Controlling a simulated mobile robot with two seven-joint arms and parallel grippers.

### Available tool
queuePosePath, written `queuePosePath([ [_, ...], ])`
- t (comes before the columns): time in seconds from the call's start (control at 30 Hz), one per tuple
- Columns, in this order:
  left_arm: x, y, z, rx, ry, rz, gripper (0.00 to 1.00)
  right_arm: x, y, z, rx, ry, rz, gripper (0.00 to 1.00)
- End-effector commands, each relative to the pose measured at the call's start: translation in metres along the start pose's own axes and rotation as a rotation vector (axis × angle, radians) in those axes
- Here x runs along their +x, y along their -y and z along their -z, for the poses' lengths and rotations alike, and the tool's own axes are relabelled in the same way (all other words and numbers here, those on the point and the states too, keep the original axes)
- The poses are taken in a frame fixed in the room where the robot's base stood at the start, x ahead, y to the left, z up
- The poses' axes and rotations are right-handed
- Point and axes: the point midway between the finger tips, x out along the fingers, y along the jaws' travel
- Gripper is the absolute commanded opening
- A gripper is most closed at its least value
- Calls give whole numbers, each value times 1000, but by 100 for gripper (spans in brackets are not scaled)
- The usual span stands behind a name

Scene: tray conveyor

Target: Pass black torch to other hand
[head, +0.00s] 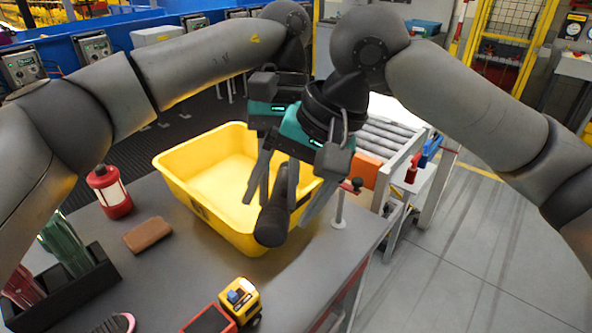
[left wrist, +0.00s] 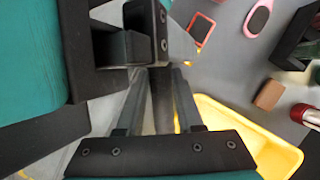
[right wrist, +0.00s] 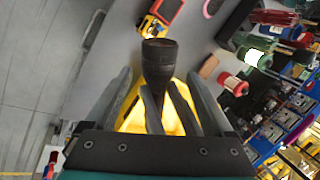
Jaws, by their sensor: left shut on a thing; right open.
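The black torch (head: 271,226) hangs tilted above the front right part of the yellow bin, its wide head toward the table's front. My left gripper (head: 262,190) is shut on it; in the left wrist view the torch (left wrist: 162,100) lies between the fingers. My right gripper (head: 296,206) is open, close beside the left one. In the right wrist view the torch (right wrist: 158,62) is between the spread right fingers, with the left fingers also there. Whether the right fingers touch the torch I cannot tell. The two grippers partly hide each other and the torch's thin end.
The yellow bin (head: 180,183) stands on the grey table. A red lantern (head: 110,192), a brown block (head: 147,235), a black rack (head: 95,280) and a yellow toy truck (head: 240,298) stand around it. A roller conveyor (head: 395,132) lies behind. The table's right edge is near.

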Motion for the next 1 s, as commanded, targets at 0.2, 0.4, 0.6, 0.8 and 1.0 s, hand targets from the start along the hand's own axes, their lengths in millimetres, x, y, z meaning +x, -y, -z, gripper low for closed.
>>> queuePosePath([
  [0.2,0,0,0,0,0,0,0,15,0,0,-1,1,0,87],
  [0.4,0,0,0,0,0,0,0,16,0,0,-1,0,0,87],
  [0.6,0,0,0,0,0,0,0,16,0,0,-1,0,0,74],
  [0.8,0,0,0,0,0,0,0,16,0,0,-1,0,0,51],
  [1.0,0,-1,0,1,-1,-2,0,16,1,0,-1,-1,3,29],
])
